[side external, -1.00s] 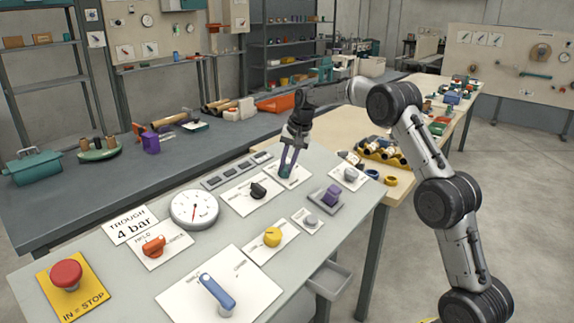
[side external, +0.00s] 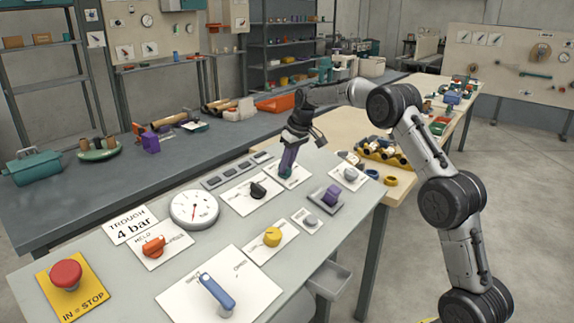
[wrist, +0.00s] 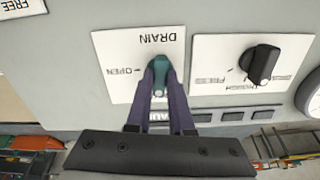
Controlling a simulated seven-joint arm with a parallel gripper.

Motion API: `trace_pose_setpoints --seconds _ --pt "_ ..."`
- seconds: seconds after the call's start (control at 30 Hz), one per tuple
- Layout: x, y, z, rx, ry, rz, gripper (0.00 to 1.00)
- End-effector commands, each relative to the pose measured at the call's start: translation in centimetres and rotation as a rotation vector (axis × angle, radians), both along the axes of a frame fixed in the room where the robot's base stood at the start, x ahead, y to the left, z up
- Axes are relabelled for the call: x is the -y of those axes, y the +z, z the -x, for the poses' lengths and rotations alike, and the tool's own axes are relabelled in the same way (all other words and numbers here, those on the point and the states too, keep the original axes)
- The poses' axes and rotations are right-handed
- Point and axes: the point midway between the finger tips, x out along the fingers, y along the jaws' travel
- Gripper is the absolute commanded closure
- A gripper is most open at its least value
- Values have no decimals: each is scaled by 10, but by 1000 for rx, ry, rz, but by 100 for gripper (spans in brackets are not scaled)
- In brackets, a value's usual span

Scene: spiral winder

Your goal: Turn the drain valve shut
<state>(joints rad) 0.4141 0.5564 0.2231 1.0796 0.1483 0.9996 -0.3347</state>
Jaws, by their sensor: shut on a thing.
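The drain valve (wrist: 160,73) is a teal knob on a white plate (wrist: 112,45) marked DRAIN and OPEN in the wrist view, where the lettering appears upside down. In the side external view the valve (side external: 285,171) is a small teal shape at the far edge of the panel. My gripper (wrist: 160,80) points down at it, with its two purple fingers shut on the knob's sides. In the side external view my gripper (side external: 286,168) covers much of the knob. The pointer's exact angle is partly hidden by the fingers.
A black knob (side external: 258,189) sits on the neighbouring plate, close to my gripper. A purple knob (side external: 332,194), a yellow knob (side external: 272,237), a gauge (side external: 194,209) and a red stop button (side external: 66,274) stand on the panel. A row of dark switches (side external: 238,170) lies nearby.

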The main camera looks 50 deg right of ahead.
Motion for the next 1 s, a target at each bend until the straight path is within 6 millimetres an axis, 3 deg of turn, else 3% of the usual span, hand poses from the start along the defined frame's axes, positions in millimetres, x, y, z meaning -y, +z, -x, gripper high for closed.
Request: trace_pose_setpoints --seconds 0.3,0.87,0.9,1.0 --pt "1 3 -1 7 122 43 100" --pt "1 4 -1 8 151 53 100" --pt "1 4 -1 8 151 53 76" --pt "0 3 -1 7 150 53 58"
